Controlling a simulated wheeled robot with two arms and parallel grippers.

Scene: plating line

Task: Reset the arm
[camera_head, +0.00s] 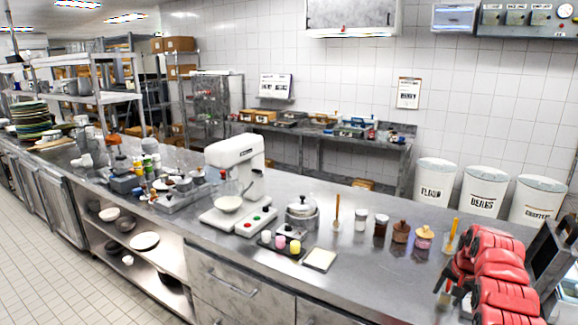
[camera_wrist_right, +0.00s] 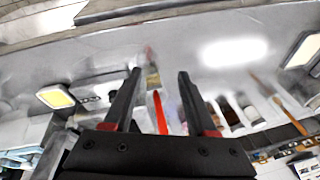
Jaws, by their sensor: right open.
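My right arm (camera_head: 500,272), with red covers, comes in at the lower right of the head view. Its gripper (camera_head: 446,284) is over the right end of the steel counter (camera_head: 375,285), partly hidden by the arm. In the right wrist view its two black fingers (camera_wrist_right: 160,74) are spread apart with a gap between them. A red-handled utensil (camera_wrist_right: 160,112) shows in that gap, but its distance from the fingers is unclear. My left gripper is not in view.
Near the arm stand a brush (camera_head: 451,236), a pink-labelled jar (camera_head: 424,238) and a brown jar (camera_head: 400,232). A white stand mixer (camera_head: 236,170) and small coloured cups (camera_head: 281,242) are further left. White bins (camera_head: 484,190) stand behind the counter. The counter's front right is bare.

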